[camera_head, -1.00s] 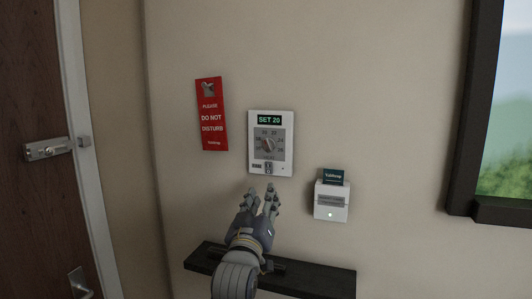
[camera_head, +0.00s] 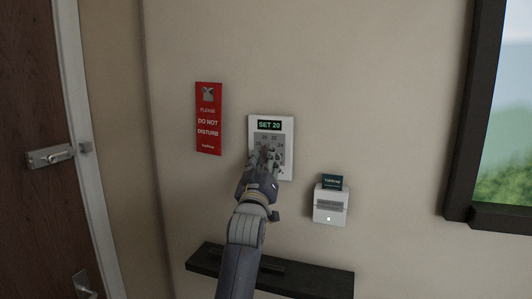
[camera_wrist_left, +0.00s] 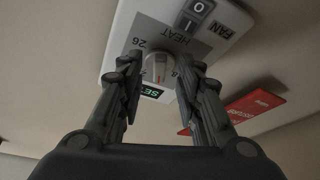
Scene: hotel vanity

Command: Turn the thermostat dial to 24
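The thermostat (camera_head: 286,124) is a white wall plate with a grey dial face and a green display reading SET 20. My left gripper (camera_head: 264,158) is raised in front of the dial and hides most of it in the head view. The thermostat (camera_wrist_left: 120,38) appears upside down there. My right gripper is not in view.
A red do-not-disturb sign (camera_head: 208,119) hangs left of the thermostat. A white card holder (camera_head: 330,205) with a dark card is at the lower right. A dark shelf (camera_head: 310,280) juts out below. A door stands at the left, and a framed picture at the right.

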